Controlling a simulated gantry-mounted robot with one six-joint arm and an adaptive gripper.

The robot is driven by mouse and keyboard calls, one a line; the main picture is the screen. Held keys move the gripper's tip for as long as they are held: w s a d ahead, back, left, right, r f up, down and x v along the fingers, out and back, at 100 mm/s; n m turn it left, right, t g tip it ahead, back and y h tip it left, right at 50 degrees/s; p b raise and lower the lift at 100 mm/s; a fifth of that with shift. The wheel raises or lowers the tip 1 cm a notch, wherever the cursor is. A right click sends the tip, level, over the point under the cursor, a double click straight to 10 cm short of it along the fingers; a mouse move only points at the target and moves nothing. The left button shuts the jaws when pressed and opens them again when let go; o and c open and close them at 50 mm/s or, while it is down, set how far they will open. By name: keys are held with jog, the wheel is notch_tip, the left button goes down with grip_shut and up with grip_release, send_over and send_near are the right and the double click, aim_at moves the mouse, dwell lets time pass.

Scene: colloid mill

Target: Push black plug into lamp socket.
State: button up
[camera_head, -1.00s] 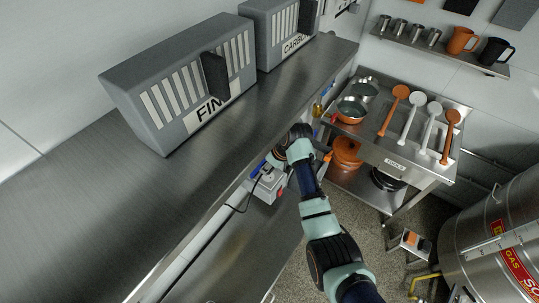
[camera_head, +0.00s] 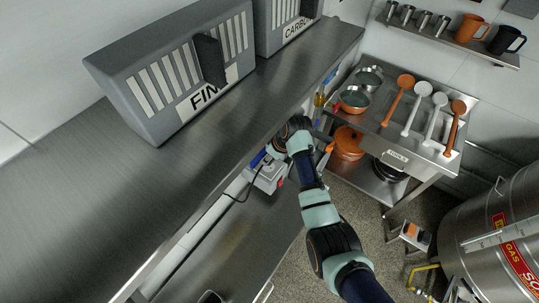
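My arm reaches from the lower right up to the edge of the steel shelf. Its wrist and gripper end (camera_head: 278,149) are at the shelf's underside, mostly hidden by the wrist and the shelf edge, so I cannot see the fingers. A grey box with a red part (camera_head: 269,178) is mounted just below the gripper end. A black cable (camera_head: 243,190) loops from beside it. A blue item (camera_head: 257,160) shows next to the gripper end. I cannot make out the black plug itself or the opening of the lamp socket.
Two grey bins (camera_head: 180,75) stand on the steel shelf (camera_head: 70,200). To the right, a steel table (camera_head: 400,120) holds bowls and ladles, with an orange pot (camera_head: 347,143) below. A large steel tank (camera_head: 495,240) stands at lower right.

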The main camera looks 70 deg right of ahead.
jog(key=shift+f+b, duration=1)
jog(key=shift+f, duration=0.55)
jog(key=shift+p, duration=0.5)
dwell(0.6)
jog(key=shift+f+b, duration=0.5)
jog(key=shift+f, duration=0.1)
dwell(0.3)
jog(key=o, duration=1.1)
jog(key=shift+o, duration=0.2)
jog(key=v, duration=1.2)
